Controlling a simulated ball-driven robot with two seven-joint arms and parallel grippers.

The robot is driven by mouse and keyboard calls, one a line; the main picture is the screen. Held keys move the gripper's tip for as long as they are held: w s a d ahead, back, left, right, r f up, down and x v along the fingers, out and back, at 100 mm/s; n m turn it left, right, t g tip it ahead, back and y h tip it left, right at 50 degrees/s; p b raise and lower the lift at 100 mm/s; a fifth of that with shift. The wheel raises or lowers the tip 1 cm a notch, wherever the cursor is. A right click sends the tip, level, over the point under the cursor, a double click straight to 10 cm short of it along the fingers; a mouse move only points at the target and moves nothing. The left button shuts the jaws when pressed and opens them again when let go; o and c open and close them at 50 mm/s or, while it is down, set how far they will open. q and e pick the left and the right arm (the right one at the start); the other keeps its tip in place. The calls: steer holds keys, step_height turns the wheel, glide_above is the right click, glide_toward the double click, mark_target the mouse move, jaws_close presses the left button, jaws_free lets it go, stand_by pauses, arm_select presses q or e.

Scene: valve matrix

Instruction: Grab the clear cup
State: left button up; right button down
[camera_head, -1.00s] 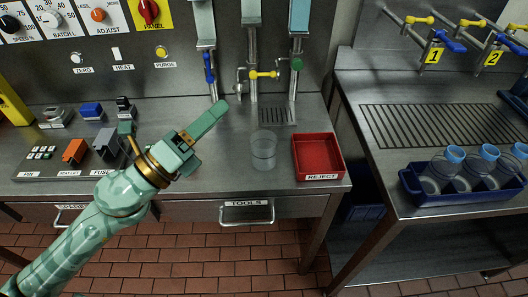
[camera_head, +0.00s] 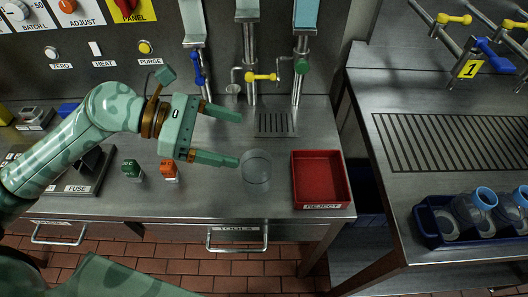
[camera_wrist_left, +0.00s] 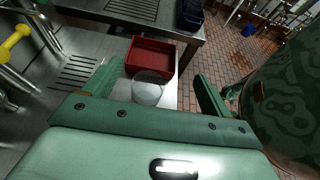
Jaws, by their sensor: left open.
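The clear cup (camera_head: 256,171) stands on the steel counter, left of the red reject bin. My left gripper (camera_head: 240,139) is open, its two fingers pointing right toward the cup. The lower fingertip overlaps or nearly reaches the cup's left edge in the head view; I cannot tell if they touch. In the left wrist view the cup (camera_wrist_left: 147,90) shows between the open fingers, beyond the palm, and nothing is held. My right gripper is not in view.
The red bin (camera_head: 321,204) stands close to the cup's right. Green and orange small blocks (camera_head: 169,171) sit below my left arm. Taps with a drain grate (camera_head: 275,124) are behind. A blue crate (camera_head: 430,228) with cups stands on the right counter.

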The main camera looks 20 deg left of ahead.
mark_target(243, 161)
arm_select(q)
steer(key=f, duration=0.2)
steer(key=f+b, duration=0.1)
steer(key=f, duration=0.2)
steer(key=f+b, duration=0.1)
steer(key=f, duration=0.2)
steer(key=shift+w, duration=0.35)
steer(key=shift+x, duration=1)
steer(key=shift+w+d+f, duration=0.1)
steer(key=shift+w+d, duration=0.1)
steer(key=x, duration=0.5)
steer(key=shift+s, duration=0.1)
steer(key=c, duration=1)
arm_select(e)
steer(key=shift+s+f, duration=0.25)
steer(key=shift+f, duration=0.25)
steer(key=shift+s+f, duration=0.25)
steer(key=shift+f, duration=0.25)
